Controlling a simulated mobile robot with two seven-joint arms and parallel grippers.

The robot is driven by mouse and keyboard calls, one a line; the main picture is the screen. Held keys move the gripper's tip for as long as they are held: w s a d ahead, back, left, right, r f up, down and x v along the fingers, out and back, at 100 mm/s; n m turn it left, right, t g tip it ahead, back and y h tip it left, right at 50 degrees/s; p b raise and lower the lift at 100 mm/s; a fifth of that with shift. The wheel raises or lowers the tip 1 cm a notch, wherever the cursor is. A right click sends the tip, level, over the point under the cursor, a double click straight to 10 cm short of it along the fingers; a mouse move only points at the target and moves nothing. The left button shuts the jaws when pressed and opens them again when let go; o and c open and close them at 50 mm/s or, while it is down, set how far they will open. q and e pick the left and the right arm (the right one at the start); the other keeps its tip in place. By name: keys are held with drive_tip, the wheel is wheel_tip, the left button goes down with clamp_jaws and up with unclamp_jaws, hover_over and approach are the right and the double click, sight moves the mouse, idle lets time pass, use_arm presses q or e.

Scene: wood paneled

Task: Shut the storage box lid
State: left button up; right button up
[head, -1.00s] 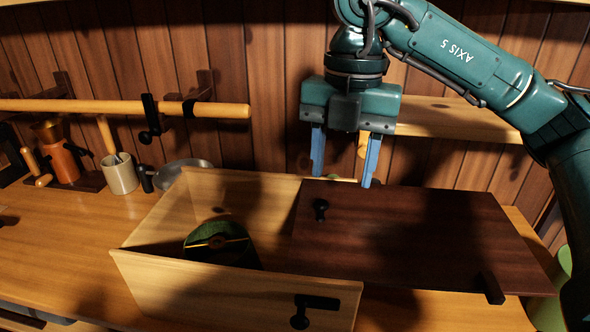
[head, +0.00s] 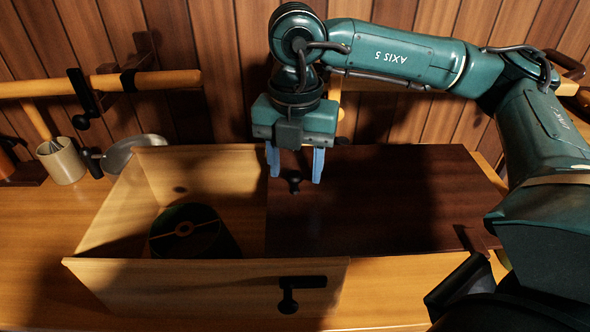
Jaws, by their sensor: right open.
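The light wood storage box (head: 205,275) stands on the bench, its left part open at the top. Its dark brown lid (head: 390,205) lies flat over the right part and extends past the box to the right. A small black knob (head: 294,186) stands near the lid's left edge. My right gripper (head: 295,178) is open, pointing down, with its blue fingers to the left and right of the knob in the picture. I cannot tell whether they touch it. My left gripper is out of view.
A dark green round object (head: 190,232) sits inside the box. A black latch (head: 289,290) is on the box front. A pale mug (head: 62,160) and a metal pan (head: 132,152) stand to the left. A wooden rail (head: 150,81) runs along the paneled wall.

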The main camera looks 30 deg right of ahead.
drive_tip(key=shift+f, duration=1.2)
drive_tip(key=shift+c, duration=0.5)
clamp_jaws()
